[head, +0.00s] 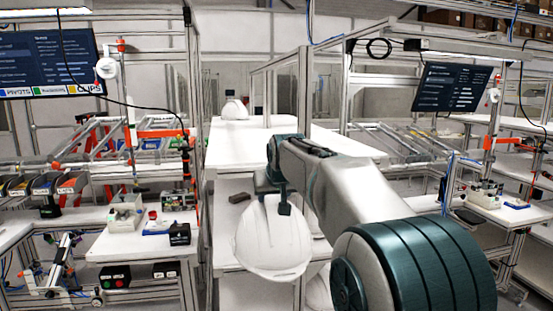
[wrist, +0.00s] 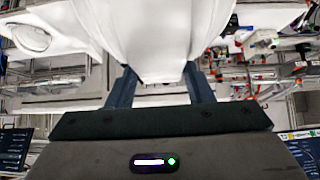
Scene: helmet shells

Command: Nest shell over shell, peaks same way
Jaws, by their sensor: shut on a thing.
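A white helmet shell (head: 272,240) hangs from my gripper (head: 273,195), which is shut on its upper edge, in front of the white table. In the wrist view this shell (wrist: 155,40) fills the top middle, between the two dark fingers (wrist: 160,88). A second white shell (head: 234,110) sits on the far end of the long white table. Another white shape like a shell (head: 319,292) shows low down behind the held shell, mostly hidden by it and my arm. A white rounded shell-like thing (wrist: 30,38) also shows at the left of the wrist view.
The long white table (head: 290,135) is largely clear on top. A small dark object (head: 239,197) lies on a white surface left of my gripper. Metal frame posts rise beside the table. Workbenches with bins, tools and screens (head: 50,65) stand on both sides.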

